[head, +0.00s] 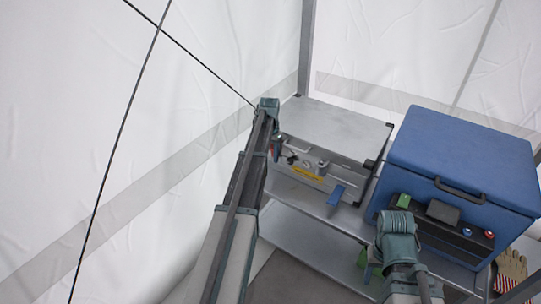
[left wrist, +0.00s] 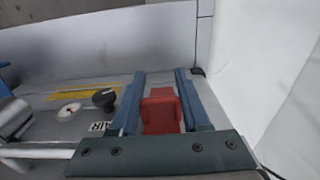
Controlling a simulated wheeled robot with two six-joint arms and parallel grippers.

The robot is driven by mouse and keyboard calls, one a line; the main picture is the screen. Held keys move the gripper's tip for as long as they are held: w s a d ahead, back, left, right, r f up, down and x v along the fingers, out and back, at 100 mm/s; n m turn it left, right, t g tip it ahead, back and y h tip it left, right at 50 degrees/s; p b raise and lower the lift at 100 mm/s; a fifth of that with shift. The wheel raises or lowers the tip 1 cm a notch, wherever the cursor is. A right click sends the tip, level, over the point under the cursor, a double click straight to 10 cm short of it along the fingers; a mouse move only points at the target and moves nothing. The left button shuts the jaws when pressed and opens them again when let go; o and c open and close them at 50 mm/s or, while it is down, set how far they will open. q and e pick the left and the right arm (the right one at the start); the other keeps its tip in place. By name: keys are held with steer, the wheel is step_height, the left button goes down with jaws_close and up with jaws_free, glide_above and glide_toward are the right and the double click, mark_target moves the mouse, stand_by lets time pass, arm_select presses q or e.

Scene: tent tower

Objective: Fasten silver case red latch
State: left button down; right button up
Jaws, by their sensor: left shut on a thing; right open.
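The silver case (head: 335,128) stands on a metal shelf with its lid down. The red latch (left wrist: 160,112) on its front panel shows in the left wrist view, and my left gripper (left wrist: 159,100) is shut on it, one blue finger on each side. In the head view, my left gripper (head: 273,145) is at the left end of the case front, and the arm hides the latch there. Whether the latch is hooked onto the lid cannot be told. My right gripper (head: 394,232) is open, before the blue cooler, apart from the case.
The blue cooler (head: 460,155) stands close to the right of the case. Small dark devices (head: 442,213) and cans sit before it. A striped glove (head: 511,268) lies at the lower right. White tent walls are close on the left and behind. The metal shelf (head: 310,205) is bare before the case.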

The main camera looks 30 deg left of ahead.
arm_select(q)
steer(key=shift+c, duration=1.9)
jaws_free()
steer(key=shift+r, duration=0.1)
step_height(320, 180, up, 14)
steer(key=p, duration=1.4)
steer(key=shift+s+f, duration=0.2)
